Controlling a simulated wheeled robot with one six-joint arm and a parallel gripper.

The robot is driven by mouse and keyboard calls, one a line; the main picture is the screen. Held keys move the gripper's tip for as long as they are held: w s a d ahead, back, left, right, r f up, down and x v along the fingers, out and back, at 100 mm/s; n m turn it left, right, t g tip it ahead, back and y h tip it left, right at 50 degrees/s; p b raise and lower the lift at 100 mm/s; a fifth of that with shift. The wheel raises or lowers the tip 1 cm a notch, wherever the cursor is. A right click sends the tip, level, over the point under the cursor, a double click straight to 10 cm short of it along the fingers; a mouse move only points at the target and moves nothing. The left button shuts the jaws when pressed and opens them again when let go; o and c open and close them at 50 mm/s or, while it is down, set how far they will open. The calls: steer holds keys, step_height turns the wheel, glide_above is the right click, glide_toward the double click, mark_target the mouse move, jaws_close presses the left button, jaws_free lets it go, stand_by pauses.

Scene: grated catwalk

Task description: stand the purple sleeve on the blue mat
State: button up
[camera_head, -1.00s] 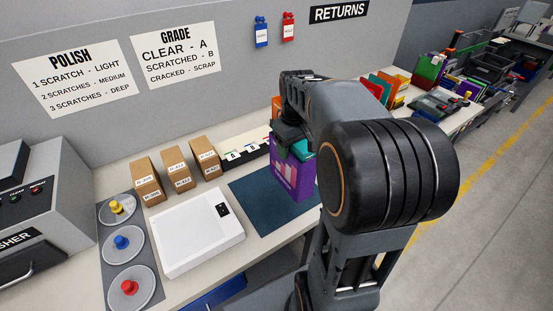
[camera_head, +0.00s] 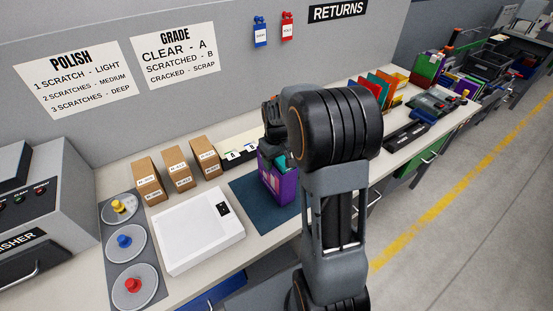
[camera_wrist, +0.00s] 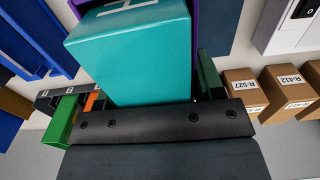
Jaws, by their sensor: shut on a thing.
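The purple sleeve (camera_head: 281,190) is upright over the blue mat (camera_head: 250,206) in the head view, with a teal piece (camera_wrist: 130,55) showing at its open top. Whether its base touches the mat is not clear. In the wrist view, the teal piece, with white lettering, fills the upper middle, and purple (camera_wrist: 195,18) shows behind it. My gripper (camera_head: 270,140) is above the sleeve and shut on it. My arm hides part of the sleeve and the mat's right side. The fingertips' contact is mostly hidden.
A white box-shaped device (camera_head: 198,230) stands left of the mat. Coloured knobs on round discs (camera_head: 124,242) are at far left. Several coloured sleeves (camera_head: 378,88) stand to the right.

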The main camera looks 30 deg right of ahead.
steer(key=shift+f, duration=0.1)
steer(key=o, duration=1.1)
step_height(320, 180, up, 11)
steer(key=shift+r+b, duration=0.15)
steer(key=shift+b, duration=0.3)
steer(key=s+a+t, duration=0.1)
steer(key=s+a, duration=0.2)
steer(key=s, duration=0.2)
steer(key=s+a+t, duration=0.2)
steer(key=s+a, duration=0.1)
steer(key=s, duration=0.2)
steer(key=s+a+m+t, duration=0.1)
steer(key=s+a, duration=0.2)
steer(key=s, duration=0.3)
steer(key=shift+s+a+f+t, duration=0.1)
steer(key=shift+a+f+t, duration=0.1)
steer(key=shift+f+t, duration=0.1)
